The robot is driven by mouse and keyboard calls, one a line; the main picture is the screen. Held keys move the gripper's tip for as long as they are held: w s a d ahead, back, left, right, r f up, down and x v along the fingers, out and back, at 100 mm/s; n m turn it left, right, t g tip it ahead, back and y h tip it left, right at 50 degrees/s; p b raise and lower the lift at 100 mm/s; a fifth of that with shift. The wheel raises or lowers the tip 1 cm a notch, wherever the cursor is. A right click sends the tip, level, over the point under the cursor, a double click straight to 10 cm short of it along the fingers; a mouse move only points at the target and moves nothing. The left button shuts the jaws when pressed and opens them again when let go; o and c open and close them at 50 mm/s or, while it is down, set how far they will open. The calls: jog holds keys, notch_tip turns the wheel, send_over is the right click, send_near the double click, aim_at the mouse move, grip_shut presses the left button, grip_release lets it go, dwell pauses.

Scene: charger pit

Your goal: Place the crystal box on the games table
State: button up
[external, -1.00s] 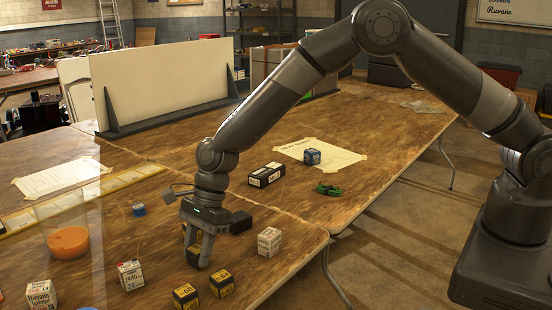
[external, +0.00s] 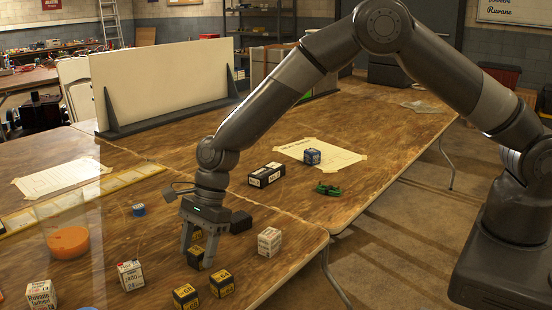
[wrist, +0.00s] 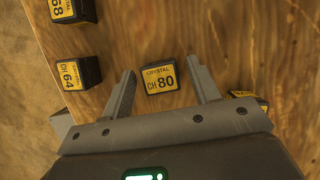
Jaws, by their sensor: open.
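A black crystal box with a yellow label reading CH 80 (wrist: 160,79) lies between the fingers of my gripper (wrist: 165,85) in the wrist view, with gaps on both sides. In the external view this box (external: 195,257) sits on the near wooden table, at my lowered gripper (external: 198,257), which is open and empty. Similar crystal boxes lie nearby: one marked 64 (wrist: 80,74), one marked 68 (wrist: 70,8), and one partly hidden by the right finger.
A white-and-brown carton (external: 269,242) stands right of my gripper, with a black box (external: 240,222) behind. An orange tub (external: 68,242) and other cartons stand left. On the farther table are a blue box (external: 312,156), a black-and-white box (external: 266,175) and a green item (external: 328,189).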

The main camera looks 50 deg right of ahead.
jog(key=v, duration=1.1)
jog(key=shift+d+r, duration=0.15)
jog(key=shift+r, duration=0.15)
jog(key=s+d+r+n+t, duration=0.1)
jog(key=s+d+r+n, duration=0.25)
jog(key=d+r, duration=0.35)
jog(key=s+d+r+n+t+h, duration=0.1)
jog(key=s+d+r+n, duration=0.25)
jog(key=d+r, duration=0.4)
jog(key=s+d+r+n+t, duration=0.1)
jog(key=s+d+r+n, duration=0.1)
jog(key=s+d+r, duration=0.35)
jog(key=s+d+r+n+t+h, duration=0.1)
jog(key=s+d+n, duration=0.3)
jog(key=s+d, duration=0.5)
jog(key=s+d+r+n+t+h, duration=0.1)
jog(key=s+d+r+n+h, duration=0.1)
jog(key=s+d+n, duration=0.3)
jog(key=s+d, duration=0.3)
jog(key=s, duration=0.2)
jog(key=shift+s+d+t+h, duration=0.25)
jog(key=shift+d+t+h, duration=0.05)
jog(key=shift+d, duration=0.1)
